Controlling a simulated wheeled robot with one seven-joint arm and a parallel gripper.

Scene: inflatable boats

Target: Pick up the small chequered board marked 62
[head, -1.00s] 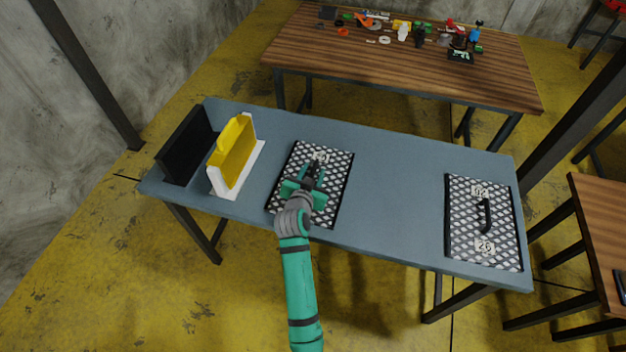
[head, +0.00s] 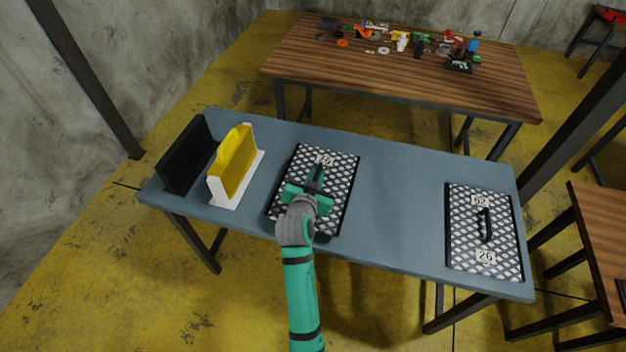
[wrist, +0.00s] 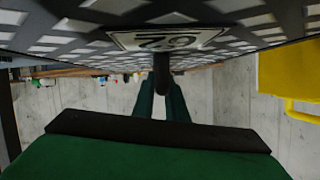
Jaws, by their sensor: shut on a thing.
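The chequered board (head: 340,190) in the left half of the grey-blue table carries a white label (head: 324,160), too small to read in the head view. In the wrist view the board (wrist: 75,40) fills the top, and its upside-down label (wrist: 168,39) looks like 62. My gripper (head: 314,182) is over this board, shut on its dark handle (wrist: 162,78); it also shows in the wrist view (wrist: 161,95). The board looks level and seems slightly above the tabletop. My gripper hides part of it.
A second chequered board (head: 465,235) with a black handle and two labels lies at the table's right. A yellow and white holder (head: 235,165) and a black upright piece (head: 187,155) stand at the left. The tabletop (head: 400,200) between the boards is clear.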

